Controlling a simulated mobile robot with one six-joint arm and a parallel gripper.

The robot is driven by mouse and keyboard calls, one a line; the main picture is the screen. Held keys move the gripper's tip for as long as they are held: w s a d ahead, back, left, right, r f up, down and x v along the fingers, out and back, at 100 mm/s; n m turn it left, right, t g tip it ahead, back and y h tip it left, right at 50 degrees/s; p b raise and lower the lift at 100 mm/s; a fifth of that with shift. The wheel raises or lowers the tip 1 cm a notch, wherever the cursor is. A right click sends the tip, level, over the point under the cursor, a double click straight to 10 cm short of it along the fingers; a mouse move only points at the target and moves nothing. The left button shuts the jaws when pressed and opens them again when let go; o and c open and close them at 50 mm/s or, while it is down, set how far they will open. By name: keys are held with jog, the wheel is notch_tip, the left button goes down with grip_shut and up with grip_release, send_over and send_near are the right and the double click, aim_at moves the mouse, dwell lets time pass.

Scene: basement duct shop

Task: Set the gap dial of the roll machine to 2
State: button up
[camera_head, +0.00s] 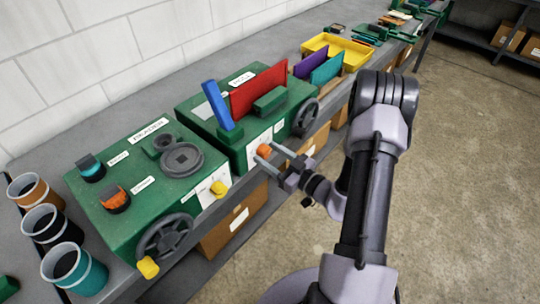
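The roll machine (240,155) is the green box in the middle of the bench, with a red plate and a blue lever on top. Its white top label is too small to read surely. An orange knob (263,151), which looks like its gap dial, sits on the front face beside a white panel. My gripper (266,154) reaches it from the lower right, one grey finger on each side of the knob. The fingers are spread wider than the knob; contact cannot be made out. The dial's pointer and numbers are not readable.
A second green machine (115,225) with a handwheel (165,240) and yellow knobs stands at left, near several cups (78,280). Another handwheel (306,117) is right of the dial. A yellow tray (345,60) lies farther back. Cardboard boxes (235,220) sit below; floor at right is clear.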

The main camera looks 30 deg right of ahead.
grip_shut()
